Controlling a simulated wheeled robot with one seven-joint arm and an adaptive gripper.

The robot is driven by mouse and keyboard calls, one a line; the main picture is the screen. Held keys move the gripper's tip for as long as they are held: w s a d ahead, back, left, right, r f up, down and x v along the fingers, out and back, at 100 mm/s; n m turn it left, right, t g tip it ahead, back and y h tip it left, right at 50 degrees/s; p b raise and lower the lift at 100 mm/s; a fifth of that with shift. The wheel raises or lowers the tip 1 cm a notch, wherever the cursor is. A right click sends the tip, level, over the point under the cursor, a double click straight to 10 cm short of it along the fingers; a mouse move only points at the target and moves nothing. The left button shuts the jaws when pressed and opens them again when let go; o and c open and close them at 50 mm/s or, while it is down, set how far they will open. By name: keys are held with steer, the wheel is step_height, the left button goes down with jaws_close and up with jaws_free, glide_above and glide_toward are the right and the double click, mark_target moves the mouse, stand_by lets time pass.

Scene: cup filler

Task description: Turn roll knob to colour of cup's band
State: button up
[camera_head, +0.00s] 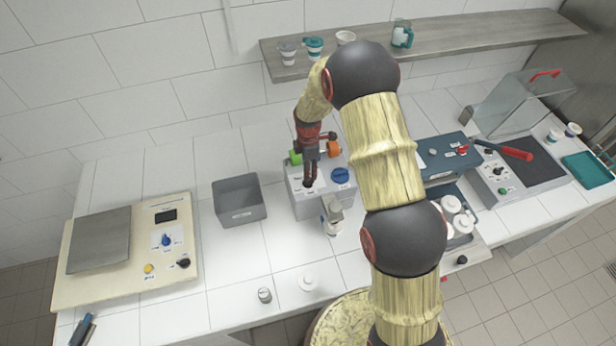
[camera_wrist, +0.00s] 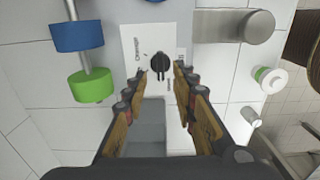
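A black roll knob (camera_wrist: 160,66) sits on the white label panel of the cup filler (camera_head: 308,203). The panel reads "Orange" on one side of the knob; other words are too small or covered. My gripper (camera_wrist: 160,78) is open, its fingertips on both sides of the knob with gaps visible; in the head view my gripper (camera_head: 310,183) hides the knob. Behind it are a green roll (camera_head: 295,157), an orange roll (camera_head: 333,150) and a blue roll (camera_wrist: 77,36).
A white lid-like item (camera_head: 307,281) and small jar (camera_head: 264,295) are in front. A shelf (camera_head: 450,38) holds cups above.

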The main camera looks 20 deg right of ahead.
steer(key=shift+f+p, duration=0.45)
steer(key=shift+f, duration=2)
steer(key=c, duration=0.3)
steer(key=c, duration=0.4)
jaws_close()
